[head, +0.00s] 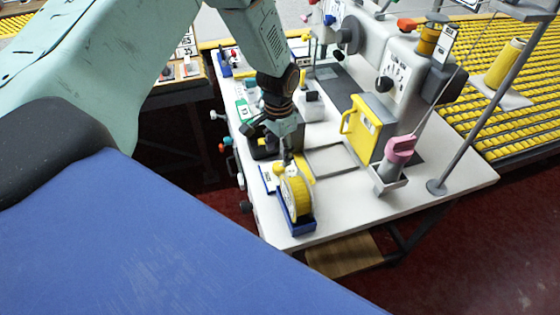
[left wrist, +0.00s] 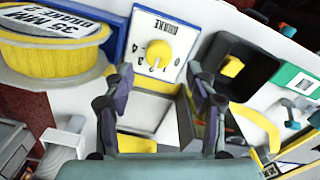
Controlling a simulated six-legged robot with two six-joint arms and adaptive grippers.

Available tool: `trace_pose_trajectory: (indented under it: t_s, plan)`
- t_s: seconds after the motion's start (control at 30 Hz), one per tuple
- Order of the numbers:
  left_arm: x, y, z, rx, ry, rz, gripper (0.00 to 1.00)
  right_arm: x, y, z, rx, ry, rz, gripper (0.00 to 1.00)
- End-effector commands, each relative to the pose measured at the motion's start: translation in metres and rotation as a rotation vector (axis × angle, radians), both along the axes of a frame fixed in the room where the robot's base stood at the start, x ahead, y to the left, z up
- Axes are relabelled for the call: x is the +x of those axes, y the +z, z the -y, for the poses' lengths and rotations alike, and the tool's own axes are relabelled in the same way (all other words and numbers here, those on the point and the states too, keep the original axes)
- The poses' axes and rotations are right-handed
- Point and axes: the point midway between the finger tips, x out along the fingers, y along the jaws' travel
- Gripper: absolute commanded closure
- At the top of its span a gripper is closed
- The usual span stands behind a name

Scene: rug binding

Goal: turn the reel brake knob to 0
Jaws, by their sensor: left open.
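The reel brake knob (left wrist: 158,47) is a yellow round knob on a white plate (left wrist: 145,22) lettered BRAKE, with numbers around it, in the left wrist view. I cannot tell which number it points to. My left gripper (left wrist: 157,80) is open; its two dark fingers stand apart below the knob in that view, with nothing seen between them. In the head view my left gripper (head: 287,150) reaches down just behind the yellow reel (head: 296,192), close to the brake plate (head: 267,178). The gripper partly hides the knob there. My right gripper is out of view.
The reel, with a printed label (left wrist: 62,22), stands in a blue holder (head: 299,226) close beside the plate. A black bin (left wrist: 247,60) is on the other side.

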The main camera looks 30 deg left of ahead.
Motion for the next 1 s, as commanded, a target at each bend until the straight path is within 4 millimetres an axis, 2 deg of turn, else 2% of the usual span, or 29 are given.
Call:
trace_pose_trajectory:
  t_s: [0.1, 0.3, 0.67, 1.0]
  plan:
    - [0.000, -0.020, 0.000, 0.002, -0.001, -0.002, 0.43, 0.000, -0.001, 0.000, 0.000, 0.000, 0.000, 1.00]
    - [0.001, -0.041, 0.001, 0.002, -0.002, 0.001, 0.43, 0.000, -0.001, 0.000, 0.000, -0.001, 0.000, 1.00]
    - [0.002, -0.047, 0.002, 0.001, -0.004, 0.003, 0.43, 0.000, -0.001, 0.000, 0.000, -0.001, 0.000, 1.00]
    - [0.002, -0.047, 0.002, 0.001, -0.004, 0.003, 0.71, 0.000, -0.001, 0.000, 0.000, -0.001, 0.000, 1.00]
